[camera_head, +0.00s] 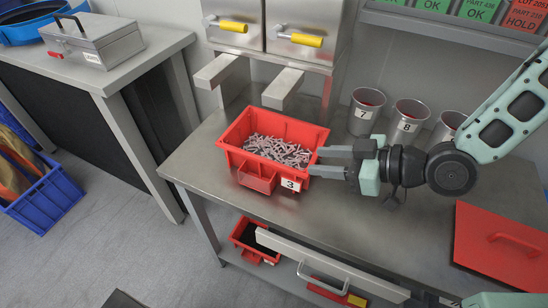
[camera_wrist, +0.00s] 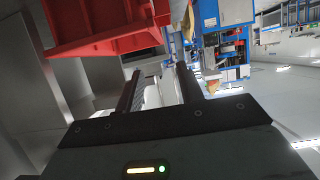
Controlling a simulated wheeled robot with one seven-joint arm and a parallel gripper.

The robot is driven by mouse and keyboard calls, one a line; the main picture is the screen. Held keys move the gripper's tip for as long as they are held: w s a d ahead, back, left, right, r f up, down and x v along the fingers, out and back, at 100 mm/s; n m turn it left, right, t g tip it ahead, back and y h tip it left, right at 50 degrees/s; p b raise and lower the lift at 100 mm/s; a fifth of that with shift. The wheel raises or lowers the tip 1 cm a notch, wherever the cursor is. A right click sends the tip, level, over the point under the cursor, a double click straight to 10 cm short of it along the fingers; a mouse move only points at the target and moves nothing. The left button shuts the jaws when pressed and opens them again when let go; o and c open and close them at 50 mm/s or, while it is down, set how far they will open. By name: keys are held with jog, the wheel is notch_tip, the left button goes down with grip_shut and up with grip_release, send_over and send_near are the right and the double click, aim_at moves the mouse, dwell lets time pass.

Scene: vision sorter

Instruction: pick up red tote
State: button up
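The red tote (camera_head: 290,129) stands upright on the steel bench. It holds many small grey metal parts and carries a white label with a 3 on its front. My gripper (camera_head: 314,162) is at the tote's right side, with two grey fingers spread apart and pointing left. The fingertips are close to the tote's right wall near its front corner; I cannot tell whether they touch it. In the wrist view, the tote (camera_wrist: 95,28) fills the upper left, and no part of it shows between my open fingers (camera_wrist: 160,70).
The steel bench (camera_head: 210,165) is clear left of the tote. Metal cups (camera_head: 364,112) stand behind my gripper. A dispenser with yellow handles (camera_head: 307,40) rises behind the tote. A red lid (camera_head: 500,240) lies at right. Another red bin (camera_head: 247,252) sits on the lower shelf.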

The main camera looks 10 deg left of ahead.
send_near(259, 157)
jog(key=shift+b+x, duration=0.35)
jog(key=shift+x, duration=0.7)
jog(key=shift+p+x, duration=0.75)
jog(key=shift+x, duration=2.45)
grip_shut()
